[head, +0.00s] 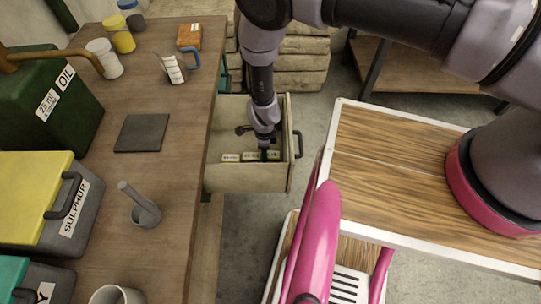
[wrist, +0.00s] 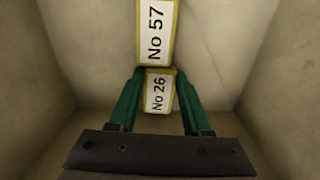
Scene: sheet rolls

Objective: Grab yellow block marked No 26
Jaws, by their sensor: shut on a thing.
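The yellow block marked No 26 (wrist: 158,92) has a white label and sits between the green fingers of my gripper (wrist: 158,100) in the wrist view. My gripper is shut on it, with a finger against each side. In the head view my gripper (head: 264,153) reaches down into an open drawer (head: 225,178), at the right of a short row of labelled blocks. The labels there are too small to read. I cannot tell whether the held block touches the drawer floor.
The yellow block marked No 57 (wrist: 155,30) lies right beyond the held block. The drawer's front panel with its handle (head: 298,144) stands close to the right of my gripper. A wooden workbench (head: 165,185) with containers and tools is at the left.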

